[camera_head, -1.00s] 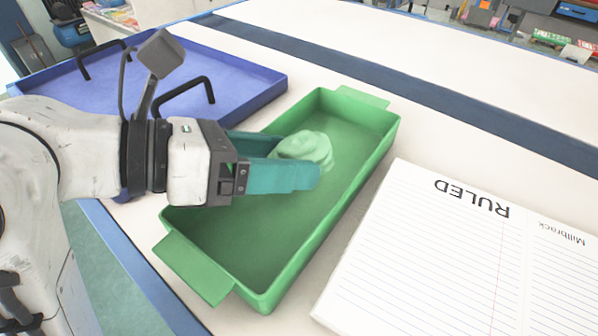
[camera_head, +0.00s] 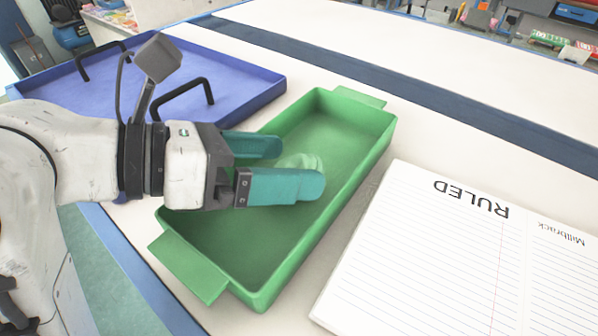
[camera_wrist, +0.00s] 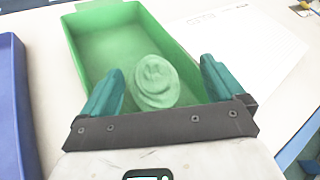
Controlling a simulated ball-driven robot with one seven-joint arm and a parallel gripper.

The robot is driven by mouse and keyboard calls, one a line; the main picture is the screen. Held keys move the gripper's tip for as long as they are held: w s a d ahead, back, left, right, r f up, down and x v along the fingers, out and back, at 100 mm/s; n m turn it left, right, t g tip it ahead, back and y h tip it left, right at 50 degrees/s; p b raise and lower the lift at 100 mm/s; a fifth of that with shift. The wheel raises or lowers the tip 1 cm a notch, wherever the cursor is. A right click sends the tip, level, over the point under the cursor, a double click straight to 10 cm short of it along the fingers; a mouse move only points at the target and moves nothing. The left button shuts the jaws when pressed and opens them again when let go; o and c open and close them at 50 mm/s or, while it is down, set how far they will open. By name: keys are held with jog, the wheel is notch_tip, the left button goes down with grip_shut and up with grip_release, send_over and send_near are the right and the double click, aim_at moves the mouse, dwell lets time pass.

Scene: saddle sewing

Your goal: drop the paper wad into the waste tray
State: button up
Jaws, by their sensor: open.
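The waste tray (camera_head: 372,155) is a long green open tray on the white table; it also fills the upper middle of the wrist view (camera_wrist: 72,45). The paper wad (camera_head: 301,161), a pale green crumpled lump, is inside the tray, apparently on its floor. In the head view the near finger hides its lower part; the wrist view shows the wad (camera_wrist: 156,82) whole. My gripper (camera_head: 292,167) is open inside the tray, one teal finger on each side of the wad. In the wrist view, gaps show between the wad and both fingers.
A blue tray (camera_head: 240,90) with black handles stands at the left behind the green one. A ruled paper pad (camera_head: 440,260) lies to the right. A dark blue strip (camera_head: 400,88) crosses the table behind. White table is clear between strip and green tray.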

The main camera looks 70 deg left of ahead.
jog(key=b+v, duration=0.3)
jog(key=v, duration=0.7)
jog(key=shift+s+r, duration=0.15)
jog(key=shift+s, duration=0.15)
